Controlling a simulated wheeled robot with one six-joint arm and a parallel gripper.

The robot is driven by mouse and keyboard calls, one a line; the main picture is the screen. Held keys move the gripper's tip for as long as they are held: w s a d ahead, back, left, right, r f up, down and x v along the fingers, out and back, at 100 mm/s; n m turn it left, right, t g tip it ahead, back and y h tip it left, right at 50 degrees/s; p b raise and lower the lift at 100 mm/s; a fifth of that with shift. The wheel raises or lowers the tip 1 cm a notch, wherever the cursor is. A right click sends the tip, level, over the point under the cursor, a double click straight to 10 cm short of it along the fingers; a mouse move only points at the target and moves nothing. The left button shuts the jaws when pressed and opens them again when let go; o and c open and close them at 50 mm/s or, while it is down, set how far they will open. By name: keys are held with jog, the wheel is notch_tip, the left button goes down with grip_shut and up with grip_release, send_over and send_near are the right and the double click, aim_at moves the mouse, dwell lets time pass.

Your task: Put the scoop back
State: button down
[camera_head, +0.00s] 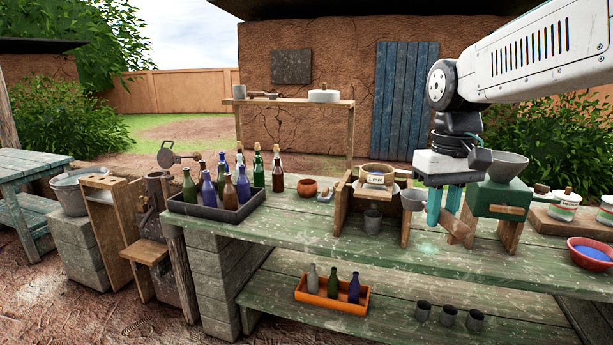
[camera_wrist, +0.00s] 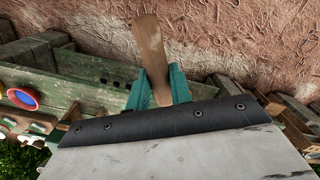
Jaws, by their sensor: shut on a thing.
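My gripper (camera_head: 445,215) is above the right half of the green workbench, its teal fingers pointing down. It is shut on a brown wooden piece, which appears to be the scoop (camera_head: 459,230). In the wrist view the scoop (camera_wrist: 150,45) shows as a flat wooden piece between the teal fingers (camera_wrist: 160,92), reaching out past them. Its other end is hidden by the gripper. I cannot tell from the head view whether it touches the bench.
A wooden stand with a sieve (camera_head: 377,176) and a grey cup (camera_head: 413,199) are left of my gripper. A green box with a grey funnel (camera_head: 503,165) is close on its right. A red bowl (camera_head: 592,252) of blue powder, bottles in a dark tray (camera_head: 232,216) and the bench front (camera_head: 400,247) also show.

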jog(key=shift+w+f, duration=0.25)
jog(key=shift+w, duration=0.95)
jog(key=w+f+m, duration=0.1)
jog(key=w+f, duration=0.4)
jog(key=f, duration=0.4)
jog(key=w+f+m, duration=0.1)
jog(key=w+f, duration=0.5)
jog(key=f, duration=0.3)
jog(key=s+d+f, duration=0.1)
jog(key=f, duration=0.8)
jog(key=s+d+f, duration=0.2)
jog(key=f, duration=0.8)
jog(key=shift+f, duration=0.3)
jog(key=shift+d, duration=0.1)
